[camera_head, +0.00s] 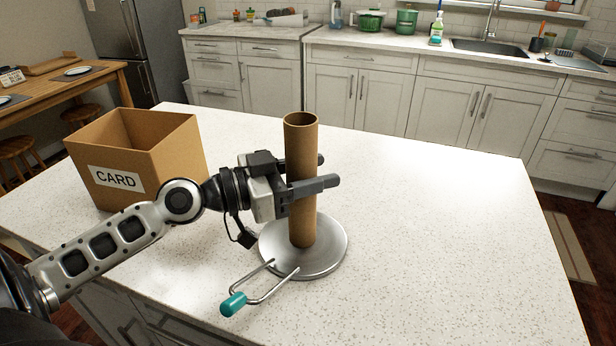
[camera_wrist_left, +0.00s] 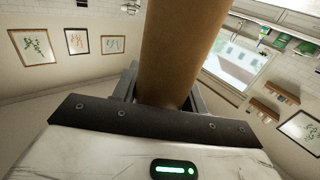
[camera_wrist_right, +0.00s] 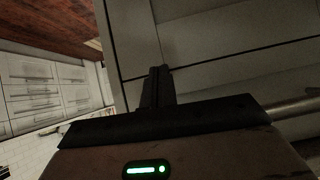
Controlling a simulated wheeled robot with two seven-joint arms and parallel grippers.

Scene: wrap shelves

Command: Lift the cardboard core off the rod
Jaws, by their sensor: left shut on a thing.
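The brown cardboard core (camera_head: 301,135) stands upright over the round metal base plate (camera_head: 335,245) on the island counter. Its lower end appears at or close to the plate. The rod is not visible, hidden by the core. My left gripper (camera_head: 328,171) comes from the left and is shut on the core around its middle. The core also shows between the fingers in the left wrist view (camera_wrist_left: 180,45). My right gripper (camera_wrist_right: 156,85) shows only in its own wrist view, fingers together and empty, near pale cabinet panels.
An open cardboard box (camera_head: 160,165) labelled CARD stands at the left of the counter (camera_head: 440,240). A bent metal wire arm with a teal tip (camera_head: 233,304) sticks out in front of the plate. The counter to the right is clear.

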